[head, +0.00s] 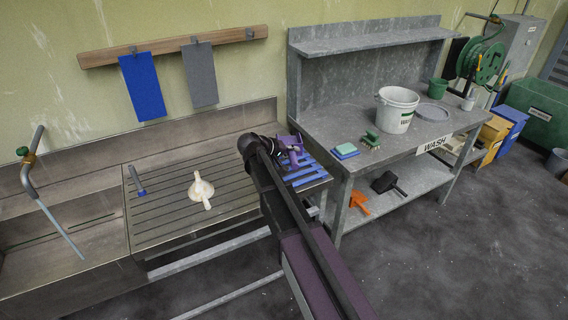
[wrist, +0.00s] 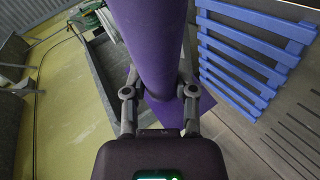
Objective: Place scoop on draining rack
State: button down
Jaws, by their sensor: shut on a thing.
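My gripper (head: 282,152) is shut on a purple scoop (head: 295,150), held up over the right end of the steel drainer. In the wrist view the scoop's thick purple shaft (wrist: 150,45) runs up between the fingers (wrist: 160,95), with a flatter purple part (wrist: 180,115) beyond them. The blue slatted draining rack (head: 312,174) lies below and beside the scoop, partly hidden by my arm. The rack also shows at the upper right of the wrist view (wrist: 240,60), apart from the scoop.
The grooved steel drainer (head: 160,222) holds a white funnel-like item (head: 201,188) and a blue-handled tool (head: 137,182). The grey bench (head: 345,122) at right bears a white pail (head: 396,110), brushes (head: 371,138) and a blue-green sponge (head: 345,151). Orange (head: 359,198) and black scoops (head: 385,183) lie below.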

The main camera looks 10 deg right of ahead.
jog(key=shift+d+f, duration=0.1)
jog(key=shift+f, duration=0.1)
jog(key=shift+s+a+f+b, duration=0.2)
jog(key=shift+f+b, duration=0.35)
jog(key=shift+b, duration=0.15)
jog(key=s+a+f+n+t+y+b, duration=0.1)
jog(key=s+a+f+n+b, duration=0.1)
jog(key=f+b, duration=0.4)
jog(key=s+a+f+n+t+y+b, duration=0.1)
jog(key=s+a+f+n+t+b, duration=0.1)
jog(key=f+b, duration=0.4)
jog(key=shift+s+a+t+y, duration=0.3)
jog(key=shift+s+a, duration=0.4)
jog(key=shift+a, duration=0.1)
jog(key=shift+f, duration=0.1)
jog(key=w+d, duration=0.1)
jog(key=w, duration=0.3)
jog(key=w+d+b, duration=0.1)
jog(key=w, duration=0.3)
jog(key=w+d+f, duration=0.1)
jog(key=w+d, duration=0.1)
jog(key=w, duration=0.2)
jog(key=shift+w+f, duration=0.1)
jog(key=shift+w, duration=0.3)
jog(key=shift+w+b, duration=0.1)
jog(key=shift+b, duration=0.2)
